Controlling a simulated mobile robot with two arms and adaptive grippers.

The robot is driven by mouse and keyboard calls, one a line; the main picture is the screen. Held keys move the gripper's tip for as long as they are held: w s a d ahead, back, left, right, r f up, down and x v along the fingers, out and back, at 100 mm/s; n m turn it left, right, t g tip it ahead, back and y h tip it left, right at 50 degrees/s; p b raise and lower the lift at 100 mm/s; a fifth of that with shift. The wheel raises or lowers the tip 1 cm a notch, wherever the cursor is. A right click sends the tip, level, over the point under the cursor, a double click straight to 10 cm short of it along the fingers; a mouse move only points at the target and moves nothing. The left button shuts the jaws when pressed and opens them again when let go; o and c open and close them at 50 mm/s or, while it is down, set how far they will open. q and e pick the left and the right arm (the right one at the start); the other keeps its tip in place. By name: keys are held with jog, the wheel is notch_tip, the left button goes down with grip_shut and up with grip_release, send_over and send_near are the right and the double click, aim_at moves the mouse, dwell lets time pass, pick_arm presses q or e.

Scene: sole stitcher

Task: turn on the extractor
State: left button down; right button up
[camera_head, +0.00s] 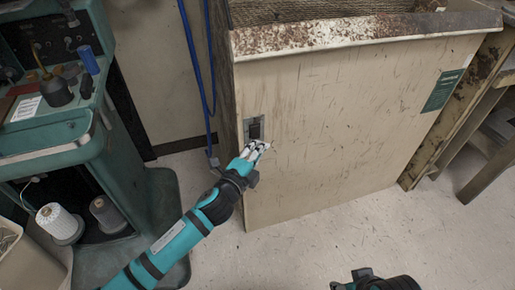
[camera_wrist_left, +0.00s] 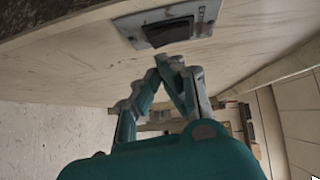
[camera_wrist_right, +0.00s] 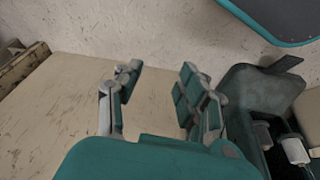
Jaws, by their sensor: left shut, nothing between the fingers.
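The extractor is a large beige scratched cabinet (camera_head: 340,130) with a rusty top rim. Its dark rocker switch (camera_head: 255,129) sits in a metal plate at the upper left of the front panel. The switch also shows at the top of the left wrist view (camera_wrist_left: 170,33). My left gripper (camera_head: 262,147) is shut and empty, with its fingertips just below the switch plate. In the left wrist view the fingertips (camera_wrist_left: 172,62) are close under the switch; I cannot tell whether they touch it. My right gripper (camera_wrist_right: 158,80) is open and empty in the right wrist view.
A green stitching machine (camera_head: 60,150) with thread spools (camera_head: 58,222) stands at the left. A blue cable (camera_head: 197,70) hangs beside the cabinet. A wooden stand (camera_head: 490,130) is at the right. The floor (camera_head: 300,245) in front is clear.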

pick_arm(q)
jog(key=shift+w+a, duration=0.2)
jog(key=shift+w, duration=0.4)
pick_arm(e)
jog(key=shift+f, duration=0.15)
pick_arm(q)
jog(key=shift+w+a+f+m+b, duration=0.15)
jog(key=shift+w+m+b, duration=0.15)
jog(key=shift+b, duration=0.55)
pick_arm(e)
jog(key=w+t, duration=0.1)
jog(key=w, duration=0.1)
jog(key=w+a+t, duration=0.1)
jog(key=w, duration=0.1)
jog(key=shift+w+a+y, duration=0.1)
jog(key=shift+a+y, duration=0.05)
jog(key=shift+y, duration=0.15)
